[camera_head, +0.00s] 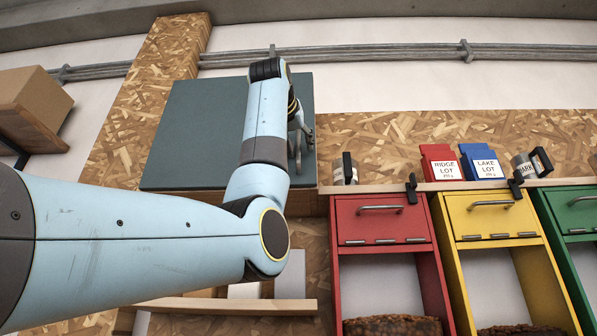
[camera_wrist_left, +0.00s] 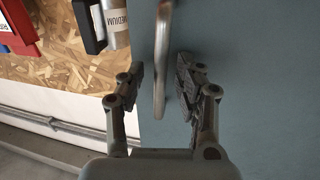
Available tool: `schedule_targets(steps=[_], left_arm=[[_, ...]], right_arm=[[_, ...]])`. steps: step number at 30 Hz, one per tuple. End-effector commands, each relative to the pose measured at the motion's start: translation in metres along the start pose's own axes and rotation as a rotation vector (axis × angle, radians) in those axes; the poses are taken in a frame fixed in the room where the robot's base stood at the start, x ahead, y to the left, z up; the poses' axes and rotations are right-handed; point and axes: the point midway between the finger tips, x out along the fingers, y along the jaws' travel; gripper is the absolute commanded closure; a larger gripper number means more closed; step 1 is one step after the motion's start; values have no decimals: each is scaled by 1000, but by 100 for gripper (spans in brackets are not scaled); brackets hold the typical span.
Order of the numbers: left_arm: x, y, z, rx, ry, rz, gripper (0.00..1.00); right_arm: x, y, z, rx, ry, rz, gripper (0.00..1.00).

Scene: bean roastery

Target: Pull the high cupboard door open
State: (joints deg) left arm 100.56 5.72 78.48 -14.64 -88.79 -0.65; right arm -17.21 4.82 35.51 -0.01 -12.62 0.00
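The high cupboard door (camera_head: 200,125) is a flat grey-teal panel, mounted high on the chipboard wall left of centre in the head view. It looks shut. In the left wrist view the door (camera_wrist_left: 245,60) fills the right side, and its metal bar handle (camera_wrist_left: 164,25) comes down from the top edge. My left gripper (camera_wrist_left: 161,68) is open, with one finger on each side of the handle and a visible gap to each. In the head view my left gripper (camera_head: 302,140) is at the door's right edge, partly hidden by my arm. My right gripper is out of view.
A shelf (camera_head: 400,187) right of the door carries a red bag (camera_head: 440,160), a blue bag (camera_head: 481,160) and canisters (camera_head: 524,166). Red (camera_head: 383,220), yellow (camera_head: 489,217) and green bins hang below. A cardboard box (camera_head: 35,100) sits far left.

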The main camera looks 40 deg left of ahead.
Motion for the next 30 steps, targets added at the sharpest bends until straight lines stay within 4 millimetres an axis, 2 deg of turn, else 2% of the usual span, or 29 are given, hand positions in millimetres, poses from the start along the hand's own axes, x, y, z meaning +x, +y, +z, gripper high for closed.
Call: schedule_targets(steps=[2,10,30], left_arm=[[0,0,0,0,0,0,66],[0,0,0,0,0,0,100],[-5,2,0,-1,2,17,100]], right_arm=[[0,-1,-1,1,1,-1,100],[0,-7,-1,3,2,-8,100],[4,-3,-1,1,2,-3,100]])
